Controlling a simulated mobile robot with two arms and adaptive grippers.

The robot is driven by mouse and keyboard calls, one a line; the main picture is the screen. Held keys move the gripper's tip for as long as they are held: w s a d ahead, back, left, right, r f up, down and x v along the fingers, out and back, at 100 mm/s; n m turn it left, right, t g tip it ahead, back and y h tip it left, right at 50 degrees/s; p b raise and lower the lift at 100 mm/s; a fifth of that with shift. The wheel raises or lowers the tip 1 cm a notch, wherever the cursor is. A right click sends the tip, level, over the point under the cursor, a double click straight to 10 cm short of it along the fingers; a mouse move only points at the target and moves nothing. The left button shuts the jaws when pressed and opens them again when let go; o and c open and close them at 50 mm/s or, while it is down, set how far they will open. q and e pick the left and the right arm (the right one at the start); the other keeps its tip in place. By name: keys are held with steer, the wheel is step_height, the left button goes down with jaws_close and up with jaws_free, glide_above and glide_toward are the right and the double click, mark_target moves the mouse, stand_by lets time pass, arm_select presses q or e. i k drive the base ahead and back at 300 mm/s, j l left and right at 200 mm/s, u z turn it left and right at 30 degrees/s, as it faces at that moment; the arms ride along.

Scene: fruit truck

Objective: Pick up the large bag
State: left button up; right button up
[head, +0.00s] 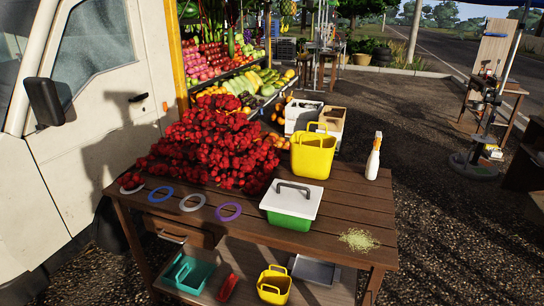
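A large yellow bag (313,157) with a handle stands upright on the wooden table (335,205), near its back edge. It is right of a big pile of red fruit. A smaller yellow bag (273,287) sits on the lower shelf, and a teal bag or basket (186,273) is on that shelf to the left. Neither of my grippers is in view.
A green box with a white lid (291,205) stands in front of the large bag. A white bottle (374,158) is to its right. Red fruit (215,145) covers the left of the table, with several coloured rings in front. The table's right front is mostly clear.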

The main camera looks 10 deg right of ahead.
mark_target(312, 154)
steer(key=i+l+u, duration=0.1)
steer(key=l, duration=0.3)
steer(key=i+l, duration=0.15)
steer(key=l, duration=0.3)
steer(key=i+l+u, duration=0.15)
steer(key=l, duration=0.3)
steer(key=i+l, duration=0.1)
steer(key=l, duration=0.3)
steer(key=i+l+u, duration=0.15)
steer(key=l, duration=0.3)
steer(key=k, duration=0.05)
